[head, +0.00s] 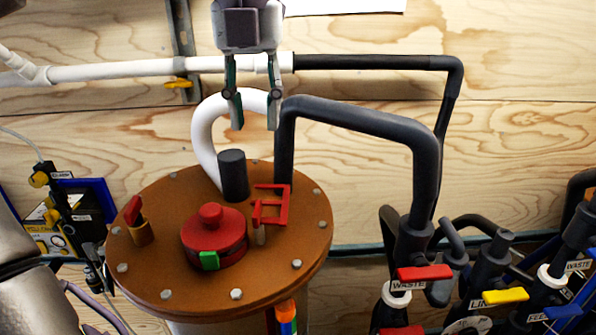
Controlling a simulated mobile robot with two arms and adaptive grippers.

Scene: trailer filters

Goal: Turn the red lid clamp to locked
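A red bracket-shaped piece (284,206), which looks like the lid clamp, stands on the brown round tank lid (165,280), right of its middle, above a small pale post. Beside it on the left is a round red cap (213,243) with a knob on top and a green tab (209,260) at its front. I cannot tell whether the clamp is locked. My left gripper (253,112) is above and behind the lid in the picture, fingers pointing down, apart and empty. It touches neither the clamp nor the cap. My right gripper is not in view.
A black post (233,175) and a thick dark pipe (350,118) rise at the lid's back. A small red-handled valve (134,212) is at the lid's left. Several valves with red (425,273), yellow and blue handles crowd the lower right. A wooden wall is behind.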

